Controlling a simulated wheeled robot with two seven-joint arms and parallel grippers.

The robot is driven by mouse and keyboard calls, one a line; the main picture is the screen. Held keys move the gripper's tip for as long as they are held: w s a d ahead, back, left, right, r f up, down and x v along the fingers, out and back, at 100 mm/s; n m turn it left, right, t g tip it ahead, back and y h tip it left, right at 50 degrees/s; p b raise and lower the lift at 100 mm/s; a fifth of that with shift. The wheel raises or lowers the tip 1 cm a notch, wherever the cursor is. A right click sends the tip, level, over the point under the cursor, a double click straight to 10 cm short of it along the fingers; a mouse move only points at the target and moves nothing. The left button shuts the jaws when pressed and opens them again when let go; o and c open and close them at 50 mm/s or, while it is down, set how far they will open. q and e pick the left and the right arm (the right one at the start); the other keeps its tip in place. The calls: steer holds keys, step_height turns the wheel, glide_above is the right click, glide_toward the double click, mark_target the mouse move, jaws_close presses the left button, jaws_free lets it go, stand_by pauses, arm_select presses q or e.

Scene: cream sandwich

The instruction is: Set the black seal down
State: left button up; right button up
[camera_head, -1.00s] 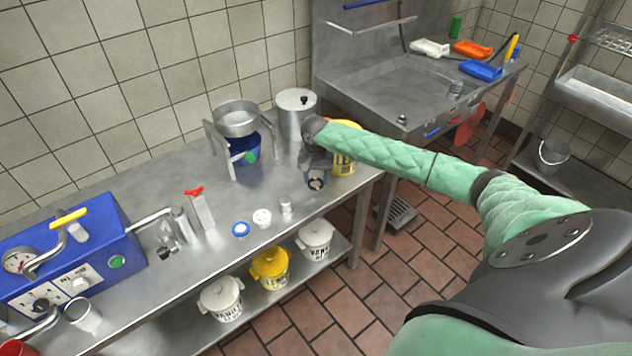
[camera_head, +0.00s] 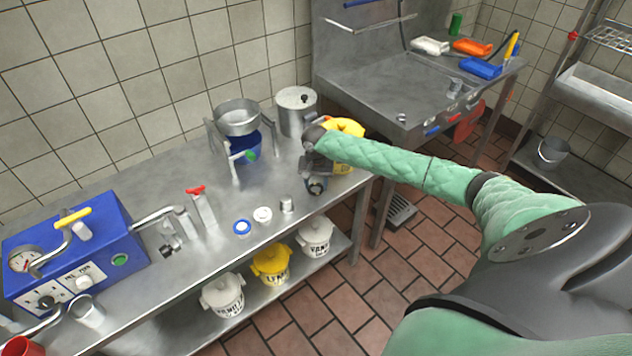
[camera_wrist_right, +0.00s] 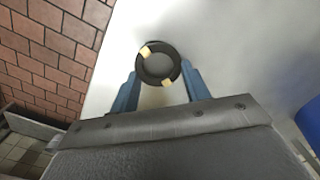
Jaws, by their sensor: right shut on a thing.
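The black seal (camera_wrist_right: 143,67) is a dark ring with two pale tabs, seen in the right wrist view. My right gripper (camera_wrist_right: 162,78) is shut on it, with a blue finger on each side. In the head view my right gripper (camera_head: 316,184) points down near the front edge of the steel bench (camera_head: 205,262), at its right end. The seal is too dark and small there to make out clearly. I cannot tell whether it touches the bench top. My left gripper is out of view.
A blue-ringed part (camera_head: 242,228), a white part (camera_head: 263,215) and a small metal part (camera_head: 287,205) lie left of the gripper. A yellow container (camera_head: 346,128) stands just behind it, near a steel pot (camera_head: 296,112). A blue machine (camera_head: 75,250) stands at the left.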

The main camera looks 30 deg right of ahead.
steer(key=shift+f, duration=0.2)
steer(key=o, duration=1)
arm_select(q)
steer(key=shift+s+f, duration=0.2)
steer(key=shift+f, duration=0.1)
arm_select(e)
steer(key=shift+r, duration=0.15)
steer(key=shift+a+r+b, duration=0.1)
steer(key=shift+r+b, duration=0.2)
steer(key=shift+b, duration=0.15)
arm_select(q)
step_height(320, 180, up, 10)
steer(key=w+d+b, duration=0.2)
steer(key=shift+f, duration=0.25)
arm_select(e)
steer(key=shift+r, duration=6.15)
